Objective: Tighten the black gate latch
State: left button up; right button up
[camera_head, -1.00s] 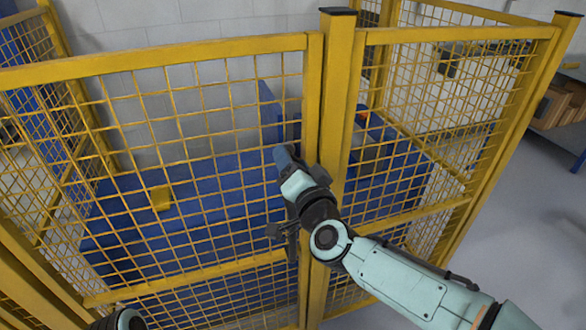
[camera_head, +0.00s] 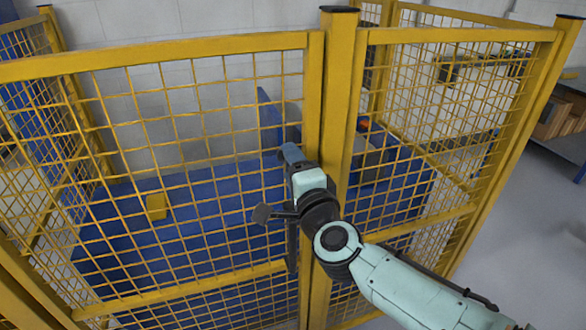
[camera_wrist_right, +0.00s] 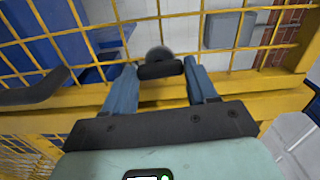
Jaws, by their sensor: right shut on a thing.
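My right gripper (camera_head: 290,153) is at the gate's yellow upright, with its blue fingers on the mesh side left of the thick post. In the right wrist view, the black gate latch (camera_wrist_right: 160,69) shows as a dark rounded bar with a grey disc behind it. It sits between the two blue fingertips, and the gripper is shut on it. In the head view, the gripper and wrist hide the held part. A dark lever with a rounded end (camera_head: 263,214) sticks out left of my right wrist; I cannot tell whether it belongs to the latch. My left gripper is not in view.
The yellow mesh gate (camera_head: 170,54) spans the left, and a thick yellow post (camera_head: 338,95) stands beside my gripper. Another mesh panel (camera_head: 460,35) runs to the right. A blue machine bed (camera_head: 130,225) lies behind the mesh. Grey floor at far right is clear.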

dwell(0.5)
jog(key=o, duration=1.1)
jog(key=shift+c, duration=0.2)
jog(key=v, duration=1.3)
jog(key=shift+s, duration=0.2)
jog(key=shift+d, duration=0.1)
